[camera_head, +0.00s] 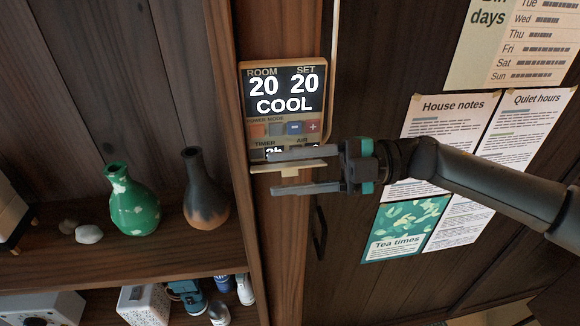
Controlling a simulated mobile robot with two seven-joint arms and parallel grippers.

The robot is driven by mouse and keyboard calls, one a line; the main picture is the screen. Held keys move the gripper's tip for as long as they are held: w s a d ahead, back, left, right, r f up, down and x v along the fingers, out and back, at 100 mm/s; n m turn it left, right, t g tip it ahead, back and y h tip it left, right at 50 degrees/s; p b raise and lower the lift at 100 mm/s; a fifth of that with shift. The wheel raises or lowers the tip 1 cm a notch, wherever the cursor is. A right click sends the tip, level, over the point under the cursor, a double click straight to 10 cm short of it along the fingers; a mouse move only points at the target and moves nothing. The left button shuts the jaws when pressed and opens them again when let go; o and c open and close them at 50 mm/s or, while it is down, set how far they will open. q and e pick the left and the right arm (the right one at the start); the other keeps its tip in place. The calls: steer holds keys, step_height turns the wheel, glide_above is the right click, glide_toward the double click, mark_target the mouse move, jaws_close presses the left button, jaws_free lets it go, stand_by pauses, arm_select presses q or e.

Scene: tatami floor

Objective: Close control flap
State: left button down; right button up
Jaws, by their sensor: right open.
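The control panel (284,88) is mounted on a wooden post and its screen reads ROOM 20, SET 20, COOL. Below the screen is a row of small buttons, and below that a TIMER and AIR section is partly hidden by my gripper. A pale flap (289,167) sticks out at the panel's lower edge. My right gripper (288,171) comes in from the right with its fingers apart, one above and one below the flap's front edge. I cannot tell whether a finger touches it. My left gripper is not in view.
Left of the post, a shelf holds a green vase (133,200), a dark vase (204,190) and pebbles (88,234). Small items stand on the lower shelf. Right of the post, papers (440,125) hang on a dark wooden door with a black handle (319,233).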

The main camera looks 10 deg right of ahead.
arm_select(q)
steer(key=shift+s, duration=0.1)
arm_select(e)
steer(key=shift+c, duration=0.4)
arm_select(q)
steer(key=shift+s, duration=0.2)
arm_select(e)
jaws_close()
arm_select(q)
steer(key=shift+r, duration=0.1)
arm_select(e)
steer(key=m+p, duration=0.1)
steer(key=p, duration=0.1)
steer(key=r+m+p, duration=0.1)
steer(key=m+p, duration=0.1)
steer(key=shift+w+r+p, duration=0.2)
steer(key=shift+w+p, duration=0.05)
steer(key=shift+p, duration=0.05)
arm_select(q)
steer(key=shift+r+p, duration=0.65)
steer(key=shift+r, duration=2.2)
arm_select(e)
steer(key=shift+w+m, duration=0.15)
steer(key=shift+m, duration=0.55)
steer(key=shift+o, duration=0.4)
jaws_free()
